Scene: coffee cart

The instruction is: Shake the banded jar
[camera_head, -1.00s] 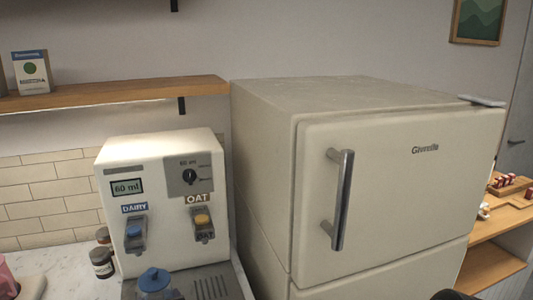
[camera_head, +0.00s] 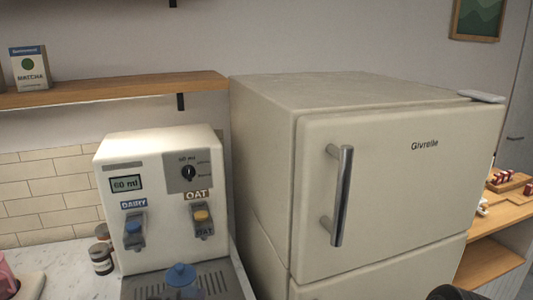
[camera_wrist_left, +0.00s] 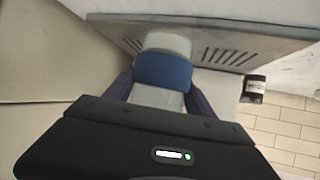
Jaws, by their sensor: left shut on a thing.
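The banded jar (camera_wrist_left: 163,72) is in the left wrist view, pale with a wide blue band. My left gripper (camera_wrist_left: 160,93) is shut on it, with one dark finger on each side. In the head view a blue-topped jar (camera_head: 182,279), apparently the same one, shows at the bottom edge in front of the milk dispenser. Its lower part is cut off by the frame, and my left gripper does not show there.
The white milk dispenser (camera_head: 160,170) stands behind, with its slotted drip tray (camera_head: 215,285) below. A cream fridge (camera_head: 385,200) stands close on the right. Small dark jars (camera_head: 102,260) stand left of the dispenser. A wooden shelf (camera_head: 110,92) runs above.

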